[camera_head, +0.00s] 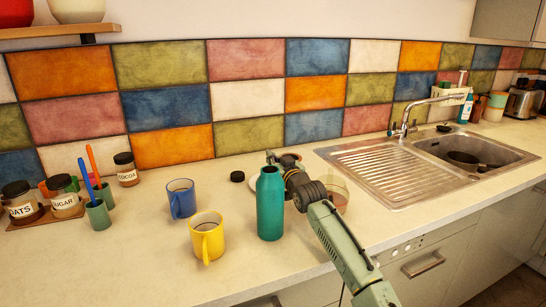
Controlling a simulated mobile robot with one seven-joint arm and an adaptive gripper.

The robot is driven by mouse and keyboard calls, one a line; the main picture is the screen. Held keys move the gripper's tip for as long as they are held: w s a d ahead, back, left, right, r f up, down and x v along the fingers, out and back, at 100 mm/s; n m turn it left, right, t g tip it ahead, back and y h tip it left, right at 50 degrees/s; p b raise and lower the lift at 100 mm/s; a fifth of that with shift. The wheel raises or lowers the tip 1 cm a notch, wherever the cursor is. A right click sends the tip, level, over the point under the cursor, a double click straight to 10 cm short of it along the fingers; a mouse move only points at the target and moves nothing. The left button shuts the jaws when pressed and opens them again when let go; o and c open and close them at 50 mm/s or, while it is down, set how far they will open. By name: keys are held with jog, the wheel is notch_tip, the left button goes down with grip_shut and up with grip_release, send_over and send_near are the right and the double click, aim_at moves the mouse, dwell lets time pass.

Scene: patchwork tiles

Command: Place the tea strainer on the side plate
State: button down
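I cannot make out a tea strainer for certain. A small round black object (237,176) lies on the counter left of the teal bottle, too small to identify. A pale rim (252,183), perhaps the side plate, shows just left of the bottle, which hides most of it. My arm reaches in from the lower right, and my gripper (271,158) is behind and above the teal bottle (270,203). The bottle and my arm hide its fingers, so I cannot see whether it holds anything.
A blue mug (181,198) and a yellow mug (207,236) stand left of the bottle. A clear glass (335,194) is right of my wrist, partly covered. Jars and a green cup (98,214) stand at left. The sink (470,150) is at right. The front left counter is clear.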

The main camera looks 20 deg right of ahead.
jog(key=shift+f+b, duration=0.3)
jog(key=shift+b, duration=0.1)
jog(key=c, duration=1.8)
grip_release()
jog(key=shift+r, duration=0.1)
jog(key=shift+s+r+p, duration=0.1)
jog(key=shift+r+p, duration=0.2)
jog(key=shift+p, duration=0.1)
jog(key=s+b, duration=0.1)
jog(key=s, duration=0.2)
jog(key=s+b, duration=0.2)
jog(key=s, duration=0.2)
jog(key=s+b, duration=0.1)
jog(key=s, duration=0.3)
jog(key=shift+d+f, duration=0.15)
jog(key=shift+d, duration=0.1)
jog(key=shift+s, duration=0.4)
